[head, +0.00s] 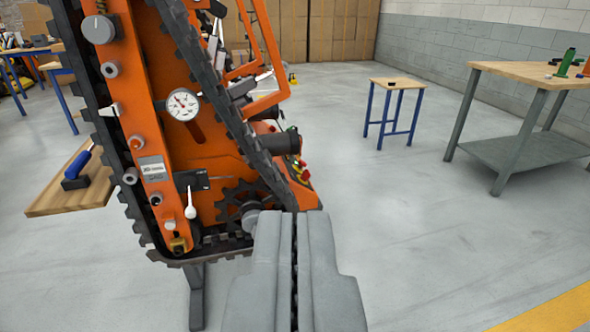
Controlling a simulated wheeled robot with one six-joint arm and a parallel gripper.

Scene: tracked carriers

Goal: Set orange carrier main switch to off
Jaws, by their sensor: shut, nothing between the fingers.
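The orange carrier (205,150) stands at the left, with a black toothed track (232,125) around its side. A round grey knob (98,30) sits near the top of its orange side panel. A white-faced gauge (182,105) is lower down, and a small white-tipped lever (190,205) is near the bottom. Small red and yellow parts (303,172) show at its far end, too small to make out. I cannot tell which part is the main switch. My gripper (294,218) is shut and empty, in front of the carrier's lower right end, not visibly gripping any control.
A wooden shelf with a blue-handled tool (76,172) is at the left. A small blue-legged table (393,84) and a larger grey-legged workbench (528,70) stand at the right. The grey floor between them and the carrier is clear.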

